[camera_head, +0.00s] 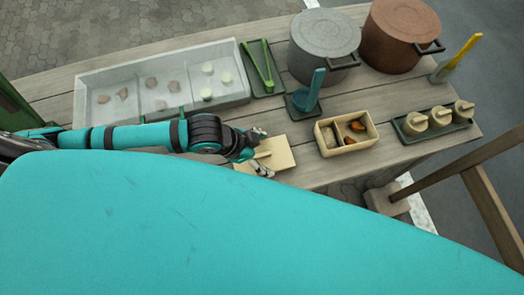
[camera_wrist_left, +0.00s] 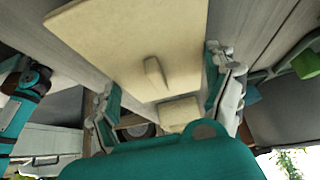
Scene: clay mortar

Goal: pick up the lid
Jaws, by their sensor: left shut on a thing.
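The lid (camera_head: 284,150) is a flat cream board with a small raised handle, at the front middle of the table in the head view. It fills the upper middle of the left wrist view (camera_wrist_left: 120,35), with its handle (camera_wrist_left: 153,76) facing the camera. My left gripper (camera_head: 262,153) is shut on the lid, its fingers standing well apart on either side. The fingers also show in the left wrist view (camera_wrist_left: 166,98). I cannot tell whether the lid touches the table. My right gripper is not in view.
A cream two-compartment box (camera_head: 346,147) stands right of the lid, holding brownish pieces. A divided white tray (camera_head: 240,73) is behind my left arm. A grey pot (camera_head: 324,50), a brown pot (camera_head: 395,42) and a dark tray (camera_head: 410,137) of small jars stand further right.

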